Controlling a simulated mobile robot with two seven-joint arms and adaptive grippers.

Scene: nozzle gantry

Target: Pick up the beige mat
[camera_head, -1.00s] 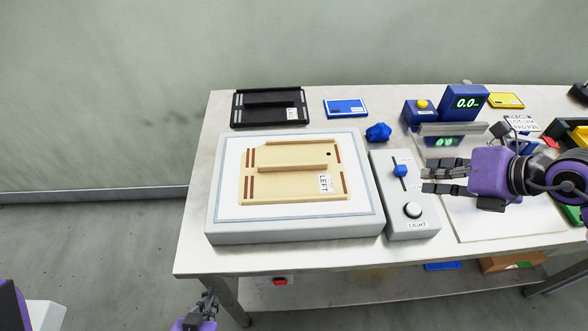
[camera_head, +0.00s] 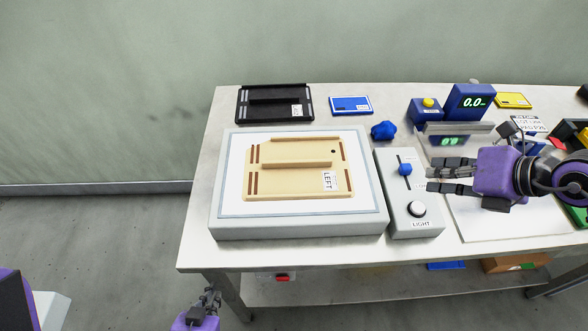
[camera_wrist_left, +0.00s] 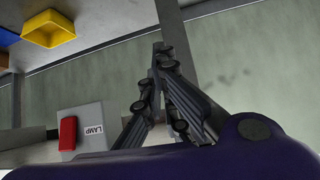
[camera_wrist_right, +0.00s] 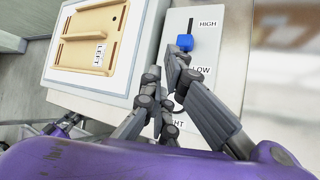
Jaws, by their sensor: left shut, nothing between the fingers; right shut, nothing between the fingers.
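The beige mat (camera_head: 290,185) is a flat tan plate with a raised bar, brown slots, a small dark hole and a "LEFT" label. It lies on the white top of a grey light box (camera_head: 300,226). It also shows in the right wrist view (camera_wrist_right: 85,51). My right gripper (camera_head: 432,178) is shut and empty, above the grey control box to the right of the mat. My left gripper (camera_head: 212,296) is shut and empty, low in front of the table's front left edge, apart from the mat. In the left wrist view its fingers (camera_wrist_left: 160,50) meet at the tips.
The grey control box (camera_head: 425,228) with a blue slider (camera_head: 405,169) stands right of the light box. A black plate (camera_head: 274,118), a blue card (camera_head: 351,105) and a blue lump (camera_head: 384,130) lie behind. The table's left margin is clear. A lower shelf (camera_head: 350,285) runs underneath.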

